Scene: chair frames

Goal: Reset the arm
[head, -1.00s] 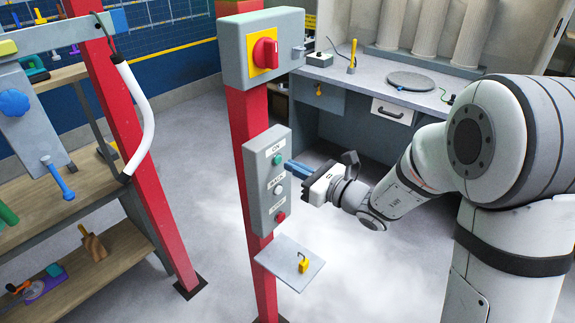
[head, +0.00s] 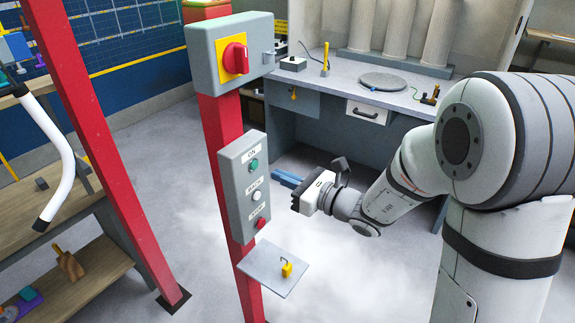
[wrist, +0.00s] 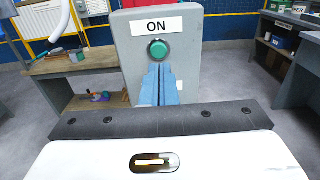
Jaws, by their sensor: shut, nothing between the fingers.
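My gripper (head: 287,179) has blue fingers pressed together with nothing between them. It is held to the right of the grey button box (head: 235,200), apart from it in the head view. The box hangs on a red post and has a green ON button (head: 254,165), a white button (head: 257,195) and a red button (head: 261,223). In the wrist view, the shut fingers (wrist: 159,70) point at the box, with their tips just below the green button (wrist: 158,49). My white arm comes in from the right side of the head view.
A grey switch box with a red rotary knob (head: 234,57) is above the button box. A small shelf (head: 265,270) with a yellow padlock (head: 287,269) sits below it. A workbench (head: 350,85) stands behind. Open floor lies below my forearm.

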